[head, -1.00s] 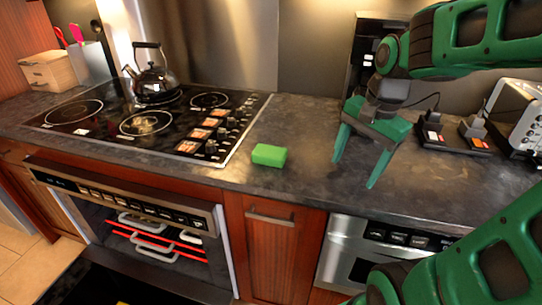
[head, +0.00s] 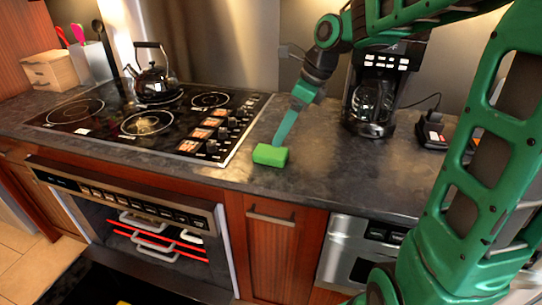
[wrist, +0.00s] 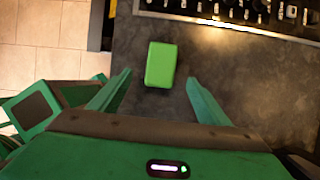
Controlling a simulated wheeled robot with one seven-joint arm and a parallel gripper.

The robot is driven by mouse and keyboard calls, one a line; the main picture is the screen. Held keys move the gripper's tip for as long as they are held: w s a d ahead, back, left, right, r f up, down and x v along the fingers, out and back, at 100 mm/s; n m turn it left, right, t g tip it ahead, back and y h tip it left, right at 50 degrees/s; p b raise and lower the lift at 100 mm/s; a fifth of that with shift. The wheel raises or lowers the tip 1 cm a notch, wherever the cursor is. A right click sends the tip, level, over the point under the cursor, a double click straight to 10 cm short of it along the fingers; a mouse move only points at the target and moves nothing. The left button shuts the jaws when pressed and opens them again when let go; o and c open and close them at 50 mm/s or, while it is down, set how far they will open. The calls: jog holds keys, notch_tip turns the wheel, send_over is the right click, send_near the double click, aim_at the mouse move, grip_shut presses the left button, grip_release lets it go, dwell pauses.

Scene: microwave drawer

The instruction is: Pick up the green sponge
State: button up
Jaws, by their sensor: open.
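The green sponge (head: 270,155) lies flat on the dark counter, just right of the cooktop and near the counter's front edge. My gripper (head: 277,141) is at the sponge's far side in the head view, seen nearly edge-on. In the wrist view my gripper (wrist: 158,80) is open, with one finger on each side and a gap between. The sponge (wrist: 161,64) shows ahead of and between the fingertips, not gripped. The head view does not show clearly whether a finger touches it.
The cooktop (head: 150,118) with a kettle (head: 154,84) is to the left. A coffee maker (head: 375,95) stands behind on the right. The counter (head: 340,172) around the sponge is clear. An oven (head: 140,220) is below the cooktop.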

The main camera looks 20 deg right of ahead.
aim_at(273, 151)
jog(key=x, duration=0.9)
jog(key=shift+d+f, duration=0.1)
jog(key=shift+c, duration=0.3)
jog(key=c, duration=1)
